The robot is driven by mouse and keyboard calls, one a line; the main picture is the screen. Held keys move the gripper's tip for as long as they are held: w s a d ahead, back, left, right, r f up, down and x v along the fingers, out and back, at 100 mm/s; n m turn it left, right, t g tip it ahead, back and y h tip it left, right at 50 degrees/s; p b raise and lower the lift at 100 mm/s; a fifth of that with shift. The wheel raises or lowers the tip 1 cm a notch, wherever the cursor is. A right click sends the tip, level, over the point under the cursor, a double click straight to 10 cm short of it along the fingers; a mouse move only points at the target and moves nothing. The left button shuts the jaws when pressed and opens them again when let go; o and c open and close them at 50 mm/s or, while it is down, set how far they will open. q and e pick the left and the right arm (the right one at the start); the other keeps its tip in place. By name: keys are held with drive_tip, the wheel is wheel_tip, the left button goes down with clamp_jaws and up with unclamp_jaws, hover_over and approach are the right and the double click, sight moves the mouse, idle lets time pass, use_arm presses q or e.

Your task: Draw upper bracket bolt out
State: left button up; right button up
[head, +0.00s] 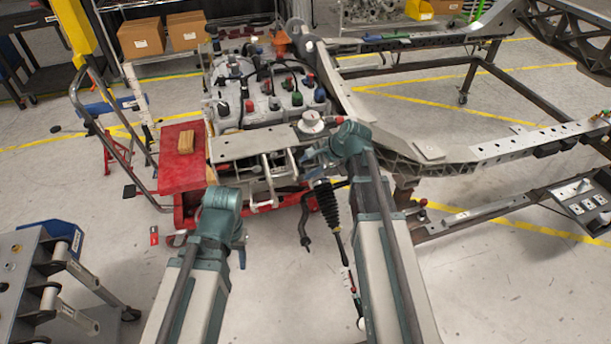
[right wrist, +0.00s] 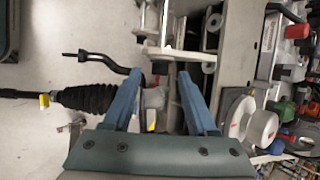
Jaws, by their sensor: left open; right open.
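The pale metal bracket (head: 268,180) stands at the front edge of the grey plate on the red cart. It also shows at the top of the right wrist view (right wrist: 178,52). A small dark piece (right wrist: 160,68) lies under its lower arm, between my fingertips in the picture; I cannot tell whether it is the upper bolt. My right gripper (head: 313,163) is open beside the bracket, its two blue fingers (right wrist: 160,76) apart with nothing clearly held. My left gripper (head: 240,250) is low, in front of the cart, apart from the bracket and largely hidden by its wrist.
A black ribbed boot with a rod (head: 328,205) hangs below my right gripper. A round white-capped part (head: 311,122) sits on the plate's right end. The chassis frame (head: 430,150) extends right. A grey cart (head: 30,275) stands at the left.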

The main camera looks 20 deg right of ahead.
drive_tip(key=shift+b+x, duration=0.4)
drive_tip(key=shift+x, duration=0.5)
drive_tip(key=shift+c, duration=0.2)
clamp_jaws()
idle(0.7)
